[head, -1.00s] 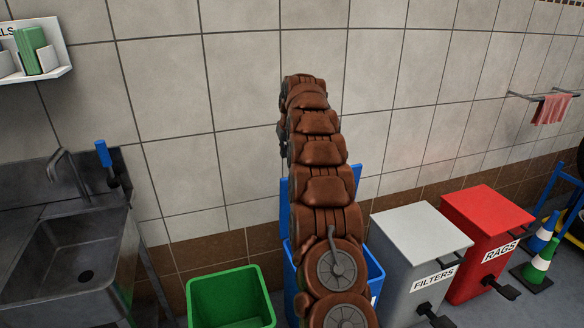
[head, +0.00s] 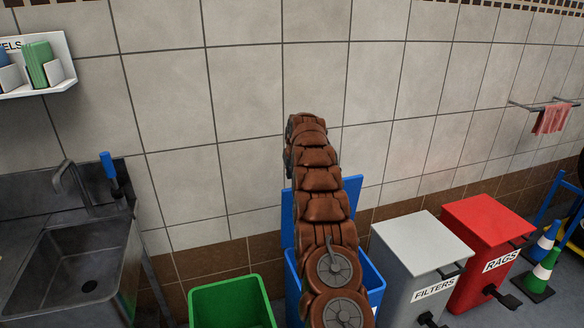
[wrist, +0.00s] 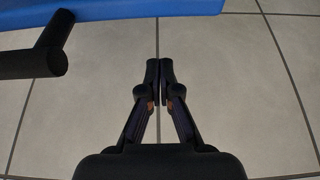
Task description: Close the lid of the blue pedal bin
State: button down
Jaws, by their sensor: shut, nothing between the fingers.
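The blue pedal bin (head: 375,283) stands against the wall, mostly hidden behind my arm. Its blue lid (head: 351,187) is up, standing steeply at the back of the bin, with edges showing on both sides of my arm. In the wrist view a blue panel, which looks like the lid (wrist: 120,8), crosses the top left, with a dark bar (wrist: 45,52) like a handle sticking out from it. My gripper (wrist: 160,72) is shut and empty, below the blue edge and right of the bar, apart from both. In the head view the gripper is hidden by my arm.
A grey FILTERS bin (head: 420,250) and a red RAGS bin (head: 487,240), both closed, stand right of the blue bin. An open green bin (head: 232,305) and a metal sink (head: 85,265) are at left. The tiled wall (head: 250,100) is close behind.

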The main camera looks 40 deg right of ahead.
jog(key=shift+s+a+f+p, duration=0.3)
jog(key=shift+s+f, duration=0.1)
jog(key=shift+s, duration=0.4)
jog(key=shift+s+a+f+p, duration=0.15)
jog(key=shift+s+a+f, duration=0.2)
jog(key=shift+s, duration=0.45)
jog(key=shift+d, duration=0.1)
jog(key=shift+s+f, duration=0.1)
jog(key=shift+s, duration=0.1)
